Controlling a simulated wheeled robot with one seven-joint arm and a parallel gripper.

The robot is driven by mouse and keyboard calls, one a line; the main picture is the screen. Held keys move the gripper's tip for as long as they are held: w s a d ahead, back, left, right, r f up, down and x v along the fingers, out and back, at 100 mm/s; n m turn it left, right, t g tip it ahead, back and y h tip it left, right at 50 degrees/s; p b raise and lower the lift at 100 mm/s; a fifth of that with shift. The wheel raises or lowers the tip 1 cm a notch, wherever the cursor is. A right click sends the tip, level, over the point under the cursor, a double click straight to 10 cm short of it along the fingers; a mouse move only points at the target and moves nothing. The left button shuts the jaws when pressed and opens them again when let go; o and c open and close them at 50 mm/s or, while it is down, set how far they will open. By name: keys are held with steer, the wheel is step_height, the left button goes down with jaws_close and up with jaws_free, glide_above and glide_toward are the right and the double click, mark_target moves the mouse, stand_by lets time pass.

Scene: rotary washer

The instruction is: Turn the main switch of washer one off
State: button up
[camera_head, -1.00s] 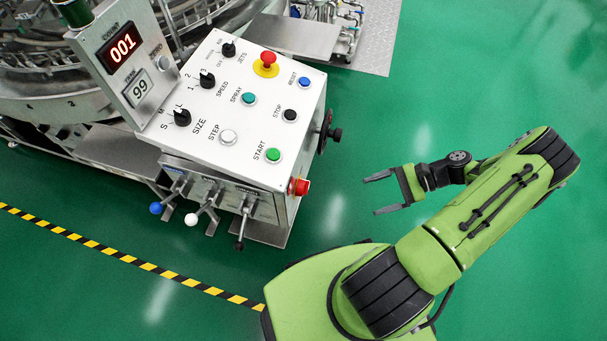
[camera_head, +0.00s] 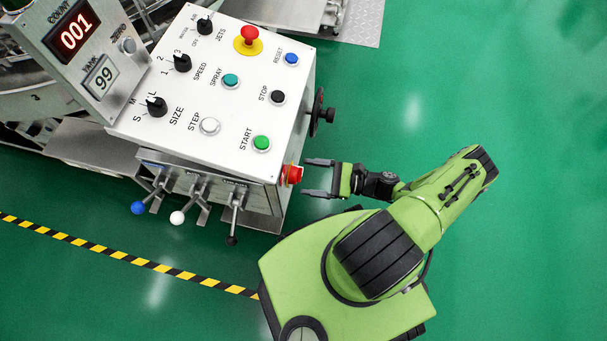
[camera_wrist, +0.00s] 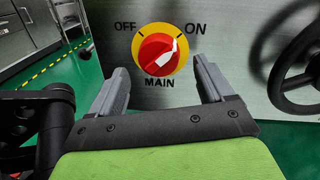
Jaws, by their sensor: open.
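The main switch (camera_head: 292,175) is a red knob on a yellow disc on the right side of the white control box. In the wrist view the main switch (camera_wrist: 156,52) shows OFF at upper left, ON at upper right and MAIN below. Its white pointer is turned to the upper right, toward ON. My gripper (camera_head: 306,178) is open and empty, just right of the switch and facing it. In the wrist view my gripper (camera_wrist: 160,66) has its fingers spread to either side of the knob, apparently short of it.
A black handwheel (camera_head: 320,114) sits on the same side panel, beyond the switch; the wrist view shows it at right (camera_wrist: 299,78). The box top carries buttons, dials and a red emergency stop (camera_head: 249,36). Levers (camera_head: 233,212) hang at the front. Green floor is clear at right.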

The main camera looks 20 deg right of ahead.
mark_target(296, 176)
steer(key=shift+x, duration=1.3)
steer(key=c, duration=1)
steer(key=shift+n, duration=0.3)
steer(key=shift+r+n+t+h+p, duration=0.15)
steer(key=shift+n+h+p, duration=0.35)
steer(key=shift+n, duration=2.2)
steer(key=shift+r+n+t+h+p, duration=0.15)
steer(key=shift+n+p, duration=0.55)
steer(key=shift+n, duration=2)
steer(key=shift+r+n+t+h+p, duration=0.1)
steer(key=shift+n+h+p, duration=0.4)
steer(key=shift+n, duration=2.2)
steer(key=shift+f, duration=0.1)
steer(key=shift+d, duration=0.1)
